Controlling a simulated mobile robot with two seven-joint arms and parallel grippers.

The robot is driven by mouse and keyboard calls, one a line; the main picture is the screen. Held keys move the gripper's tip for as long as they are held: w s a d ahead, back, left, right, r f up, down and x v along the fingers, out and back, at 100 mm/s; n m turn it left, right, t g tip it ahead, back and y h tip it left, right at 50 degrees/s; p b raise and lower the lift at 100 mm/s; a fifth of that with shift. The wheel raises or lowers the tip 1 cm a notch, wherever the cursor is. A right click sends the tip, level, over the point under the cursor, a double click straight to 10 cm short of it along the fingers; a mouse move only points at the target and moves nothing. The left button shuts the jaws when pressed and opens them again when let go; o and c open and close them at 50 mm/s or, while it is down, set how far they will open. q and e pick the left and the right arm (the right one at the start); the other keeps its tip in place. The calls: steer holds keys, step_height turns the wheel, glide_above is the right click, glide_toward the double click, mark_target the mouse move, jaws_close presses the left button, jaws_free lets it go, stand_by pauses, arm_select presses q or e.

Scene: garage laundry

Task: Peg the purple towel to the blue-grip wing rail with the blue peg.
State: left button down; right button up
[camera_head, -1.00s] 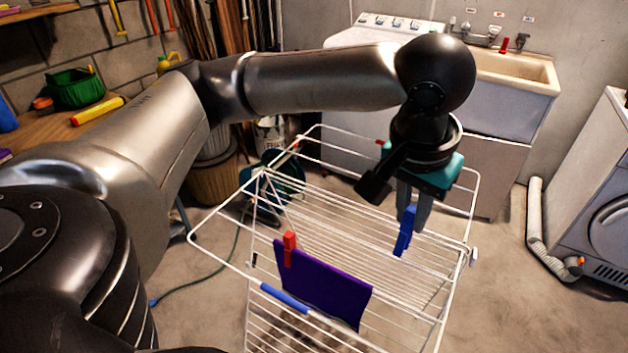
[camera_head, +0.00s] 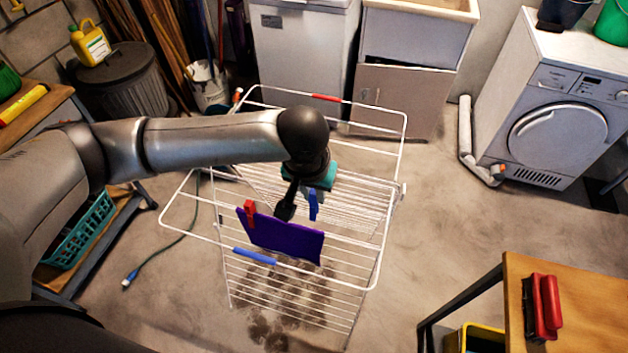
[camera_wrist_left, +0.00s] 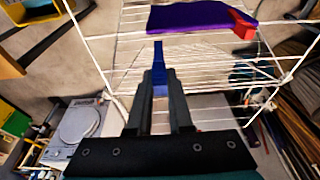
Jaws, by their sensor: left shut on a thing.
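The purple towel (camera_head: 285,240) hangs on the near side of the white drying rack, with a red peg (camera_head: 249,213) at its top left corner. The blue grip (camera_head: 254,256) is on the wing rail just below and left of the towel; whether the towel touches that rail is unclear. My left gripper (camera_wrist_left: 159,84) is shut on the blue peg (camera_wrist_left: 158,56), which points out ahead of the fingertips. In the head view the blue peg (camera_head: 313,206) shows above the towel's right end, apart from it. In the left wrist view the towel (camera_wrist_left: 200,16) lies beyond the peg. My right gripper is out of view.
The rack's white rails (camera_head: 375,235) surround the gripper. A red grip (camera_head: 326,97) marks the far wing rail. A wooden table (camera_head: 590,310) with a red-handled brush (camera_head: 545,305) stands at lower right. A dryer (camera_head: 555,110) stands at right. Floor right of the rack is clear.

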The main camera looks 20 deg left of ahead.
mark_target(313, 214)
arm_select(q)
steer(key=shift+f, duration=0.1)
stand_by(0.4)
steer(key=shift+s+p, duration=0.1)
steer(key=shift+p, duration=0.6)
steer(key=shift+f+b, duration=0.35)
steer(key=shift+f, duration=0.1)
steer(key=shift+s+f+b+x, duration=0.1)
steer(key=shift+s+b+x, duration=0.3)
steer(key=shift+x, duration=0.75)
steer(key=shift+s+f+b+x, duration=0.15)
steer(key=shift+b+x, duration=0.4)
steer(key=shift+x, duration=0.6)
steer(key=shift+s+r+b+x, duration=0.1)
steer(key=shift+s+b+x, duration=0.3)
steer(key=shift+x, duration=0.75)
steer(key=shift+s+x, duration=0.2)
steer(key=shift+x, duration=0.6)
steer(key=shift+s+x, duration=0.2)
steer(key=shift+x, duration=0.6)
steer(key=c, duration=0.8)
jaws_free()
steer(key=shift+w, duration=0.15)
steer(key=shift+o, duration=0.2)
